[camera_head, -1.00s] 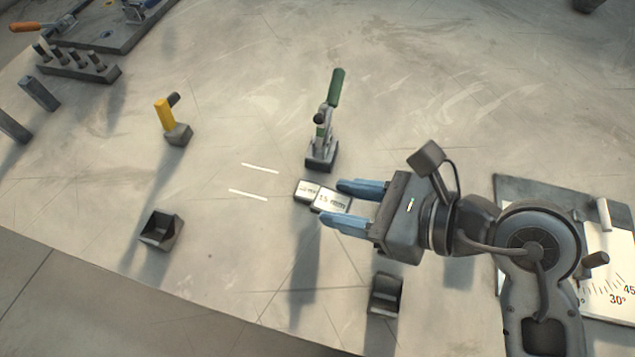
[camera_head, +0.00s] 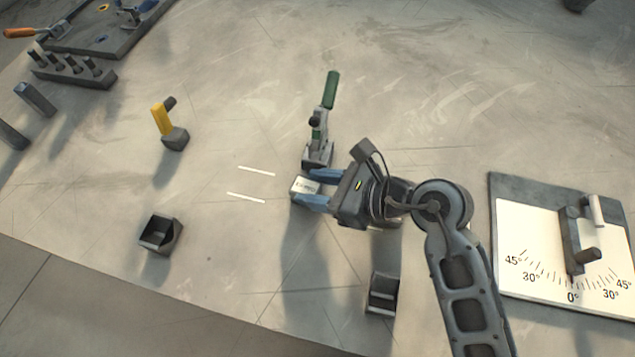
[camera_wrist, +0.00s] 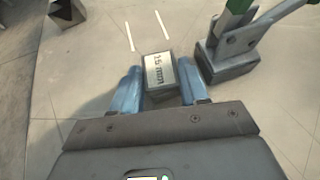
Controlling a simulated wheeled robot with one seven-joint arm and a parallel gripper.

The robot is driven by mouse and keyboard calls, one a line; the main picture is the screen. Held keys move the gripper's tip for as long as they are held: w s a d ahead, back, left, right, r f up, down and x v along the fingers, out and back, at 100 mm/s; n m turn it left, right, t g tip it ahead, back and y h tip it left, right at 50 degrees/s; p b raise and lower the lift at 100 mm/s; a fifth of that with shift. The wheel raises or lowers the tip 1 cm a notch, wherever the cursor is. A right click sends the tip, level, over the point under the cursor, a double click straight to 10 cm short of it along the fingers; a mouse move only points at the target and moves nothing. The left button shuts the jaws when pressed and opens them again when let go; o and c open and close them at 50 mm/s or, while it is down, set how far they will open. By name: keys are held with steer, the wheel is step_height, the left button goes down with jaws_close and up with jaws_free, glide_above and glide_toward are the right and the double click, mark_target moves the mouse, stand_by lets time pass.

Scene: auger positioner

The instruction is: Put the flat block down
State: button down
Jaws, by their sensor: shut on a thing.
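The flat block (camera_head: 304,186) is a small pale metal piece with a dark side. In the wrist view the block (camera_wrist: 160,73) shows a label that reads 15 mm. My gripper (camera_head: 318,188) is shut on it, with one blue finger on each side and the block sticking out past the fingertips. Two white lines (camera_head: 256,171) are marked on the table, just left of the block; the block is not between them. Whether the block touches the table is hard to tell.
A green-handled toggle clamp (camera_head: 318,150) stands close behind my gripper. A yellow-handled clamp (camera_head: 174,136) and an open dark holder (camera_head: 160,233) stand to the left. Another dark holder (camera_head: 382,294) is at the front. An angle-scale board (camera_head: 540,250) lies right.

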steer(key=shift+f, duration=0.6)
steer(key=c, duration=0.9)
jaws_free()
steer(key=shift+f, duration=0.2)
steer(key=o, duration=0.3)
steer(key=shift+r, duration=0.15)
steer(key=shift+r+b, duration=0.1)
steer(key=shift+b, duration=0.3)
steer(key=shift+r+b, duration=0.2)
steer(key=shift+b, duration=0.2)
steer(key=v, duration=0.8)
steer(key=shift+w, duration=0.2)
